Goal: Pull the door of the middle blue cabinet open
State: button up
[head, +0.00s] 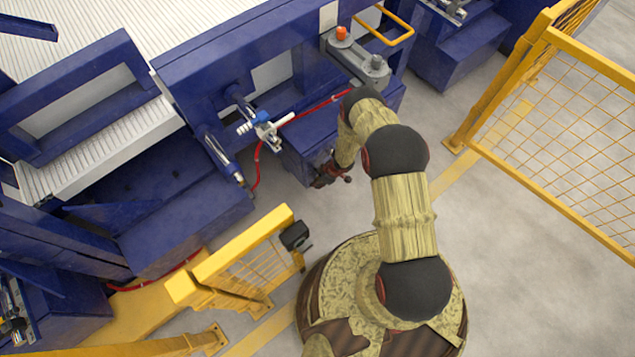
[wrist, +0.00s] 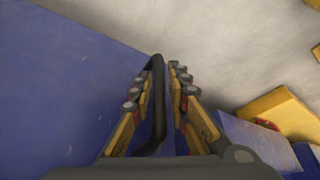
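In the wrist view a black bar handle (wrist: 157,100) stands on a blue cabinet face (wrist: 65,85). My gripper (wrist: 161,70) has one finger on each side of the handle. The fingers are apart, and a strip of blue shows between the handle and the right finger. Whether the left finger touches the handle I cannot tell. In the head view my gripper (head: 332,177) is low beside the front of a blue cabinet (head: 308,150). The handle is not discernible there, and no opened door shows.
A yellow mesh fence (head: 560,130) stands at the right. A shorter yellow rail (head: 235,260) stands left of my base. A red cable (head: 257,165) hangs along the blue machine (head: 225,80). Grey floor (head: 500,290) is clear to the right.

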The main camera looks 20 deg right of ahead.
jog(key=shift+c, duration=1.4)
grip_shut()
